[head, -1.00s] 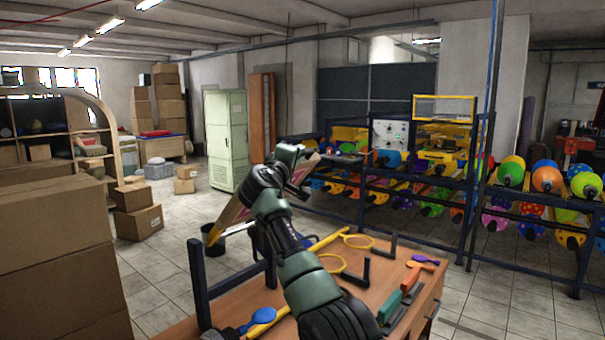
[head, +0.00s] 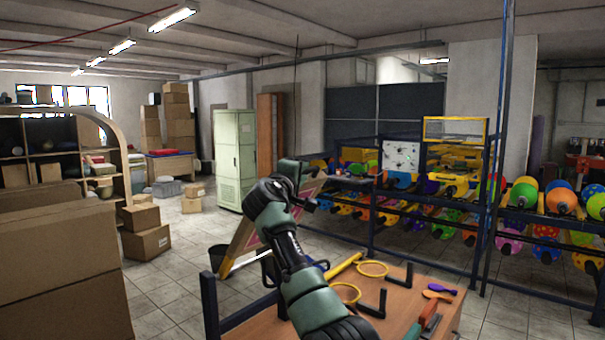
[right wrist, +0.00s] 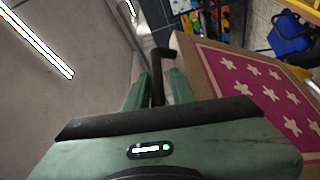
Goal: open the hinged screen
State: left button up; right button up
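A wooden-framed screen (head: 245,238) stands slanted beyond the workbench in the head view. In the right wrist view it is a magenta panel with pale stars (right wrist: 250,75) in a tan frame. I take this to be the hinged screen; its hinge is not clear. My right gripper (head: 308,188) is beside its upper edge. In the right wrist view a black bent bar (right wrist: 157,80) lies between the green fingers of the right gripper (right wrist: 158,88). I cannot tell whether they press on it. My left gripper is out of view.
The workbench (head: 395,292) holds yellow rings (head: 372,269), black hooks and small tools. Cardboard boxes (head: 146,240) are on the left. Tiled floor (head: 185,285) is open between them.

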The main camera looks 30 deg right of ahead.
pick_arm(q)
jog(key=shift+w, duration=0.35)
